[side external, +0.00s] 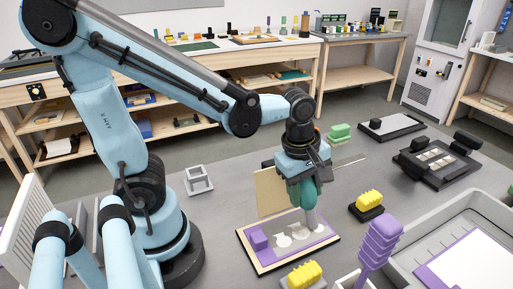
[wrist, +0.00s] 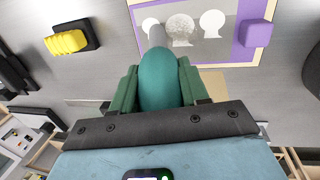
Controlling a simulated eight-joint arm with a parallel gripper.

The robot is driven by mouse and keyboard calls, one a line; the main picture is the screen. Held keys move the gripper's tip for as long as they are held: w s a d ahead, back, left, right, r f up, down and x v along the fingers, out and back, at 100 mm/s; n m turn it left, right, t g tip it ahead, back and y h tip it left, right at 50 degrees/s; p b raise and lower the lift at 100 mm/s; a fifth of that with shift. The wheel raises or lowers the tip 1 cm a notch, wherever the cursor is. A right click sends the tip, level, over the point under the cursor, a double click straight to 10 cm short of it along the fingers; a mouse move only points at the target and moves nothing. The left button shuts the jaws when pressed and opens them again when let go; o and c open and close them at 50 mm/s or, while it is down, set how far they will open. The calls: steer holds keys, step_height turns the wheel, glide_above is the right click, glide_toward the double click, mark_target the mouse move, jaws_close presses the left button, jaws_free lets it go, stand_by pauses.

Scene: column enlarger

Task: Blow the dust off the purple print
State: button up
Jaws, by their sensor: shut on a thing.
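The purple print (side external: 308,241), a grey picture with a purple border, lies flat on a pale board with a dark edge. A purple block (side external: 258,239) sits at its left corner. Several pale round patches show on the picture. The print also shows at the top of the wrist view (wrist: 226,46). My gripper (side external: 303,184) is shut on a teal bulb blower (side external: 302,195) with a grey nozzle, between green fingers in the wrist view (wrist: 158,84). The nozzle points down at the print, near a pale patch. I cannot tell whether its tip touches.
Yellow-topped blocks stand right of the print (side external: 369,200) and in front (side external: 302,274). A ribbed purple handle (side external: 380,240) rises near the front. A grey tray (side external: 483,205) holds a purple-bordered white sheet. A tan panel (side external: 269,190) stands behind the print.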

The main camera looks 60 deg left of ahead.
steer(key=shift+s, duration=2)
steer(key=shift+s, duration=0.1)
steer(key=shift+s+d, duration=0.1)
steer(key=shift+s, duration=1.75)
steer(key=shift+w, duration=0.15)
steer(key=shift+w, duration=1.85)
steer(key=shift+w, duration=1.95)
steer(key=shift+s, duration=0.1)
